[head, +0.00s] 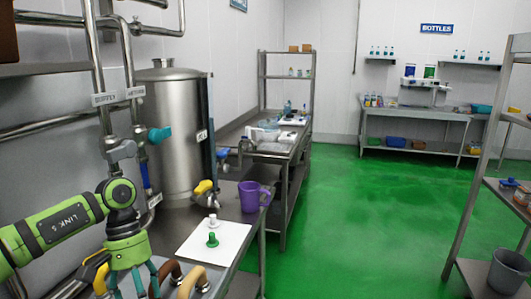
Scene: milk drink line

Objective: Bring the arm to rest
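My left arm comes in from the left, and its green gripper (131,285) points down at the bottom left of the head view. Its fingers run to the bottom edge, so their tips and anything between them are hidden. Curved brown handles (190,282) show just right of the gripper, and a yellow and black part (92,268) shows to its left. My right gripper is not in view.
A steel tank (174,130) with pipes stands behind the arm. A shelf rack (475,170) stands at right. The green floor (360,225) between is clear.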

